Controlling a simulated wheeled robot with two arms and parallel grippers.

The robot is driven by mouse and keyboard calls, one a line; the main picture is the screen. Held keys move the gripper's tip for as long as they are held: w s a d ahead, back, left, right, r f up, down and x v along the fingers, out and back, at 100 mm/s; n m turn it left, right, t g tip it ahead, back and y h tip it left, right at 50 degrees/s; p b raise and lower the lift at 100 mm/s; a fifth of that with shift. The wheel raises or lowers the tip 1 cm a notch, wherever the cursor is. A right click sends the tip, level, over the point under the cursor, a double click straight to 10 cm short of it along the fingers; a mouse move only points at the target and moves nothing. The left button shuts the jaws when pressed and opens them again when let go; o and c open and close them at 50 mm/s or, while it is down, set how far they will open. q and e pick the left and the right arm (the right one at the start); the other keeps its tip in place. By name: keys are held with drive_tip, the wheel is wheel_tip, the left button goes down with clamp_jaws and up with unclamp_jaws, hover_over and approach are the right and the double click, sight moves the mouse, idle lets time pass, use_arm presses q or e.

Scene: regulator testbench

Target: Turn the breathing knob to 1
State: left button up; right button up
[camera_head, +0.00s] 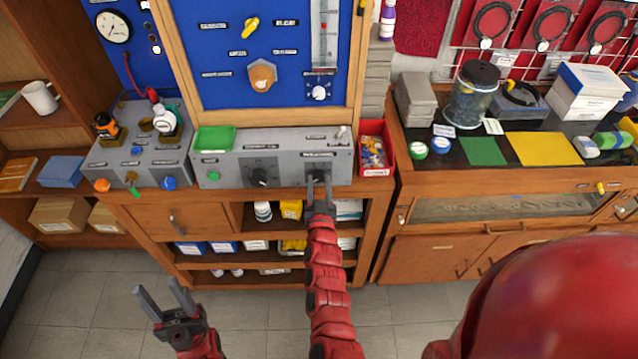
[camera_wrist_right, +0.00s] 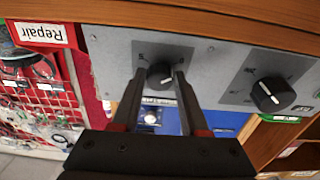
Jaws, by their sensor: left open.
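Two black knobs sit on the front of the grey panel box (camera_head: 228,168). The right-hand knob (camera_head: 318,179) is by my right gripper (camera_head: 320,187). In the right wrist view this knob (camera_wrist_right: 160,76) lies between the two finger tips of my right gripper (camera_wrist_right: 160,72), with narrow gaps at its sides. The other knob (camera_head: 260,177) is to the left in the head view and on the right in the wrist view (camera_wrist_right: 272,95), with a white pointer line. The panel labels are too small to read. My left gripper (camera_head: 163,294) is open and empty, low over the floor.
A red bin (camera_head: 374,168) stands right of the panel box. A green tray (camera_head: 214,139) sits on the box's left top. A smaller grey valve box (camera_head: 115,165) stands to the left. Open shelves lie below the counter. The floor in front is clear.

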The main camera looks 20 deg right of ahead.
clamp_jaws()
drive_tip(key=shift+f, duration=0.1)
drive_tip(key=shift+f+m+b, duration=0.1)
drive_tip(key=shift+m+b, duration=0.5)
drive_tip(key=shift+b, duration=0.05)
drive_tip(key=m+b, duration=0.2)
drive_tip(key=shift+m+h, duration=0.3)
drive_tip(key=shift+h, duration=0.1)
drive_tip(key=m+b, duration=0.2)
drive_tip(key=m, duration=0.1)
drive_tip(key=shift+a+g+h, duration=0.15)
drive_tip(key=shift+g+h, duration=0.15)
drive_tip(key=shift+g, duration=0.1)
drive_tip(key=shift+w+a+r+m+g+h+b, duration=0.15)
drive_tip(key=shift+m+b, duration=0.1)
drive_tip(key=shift+m, duration=0.5)
drive_tip(key=shift+s+d+r+m+g+h+b, duration=0.1)
drive_tip(key=shift+m+b, duration=0.2)
drive_tip(key=shift+m, duration=0.4)
drive_tip(key=shift+w+a+r+m+g+h+b, duration=0.15)
drive_tip(key=shift+m+b, duration=0.1)
drive_tip(key=shift+m, duration=0.5)
drive_tip(key=shift+s+d, duration=0.1)
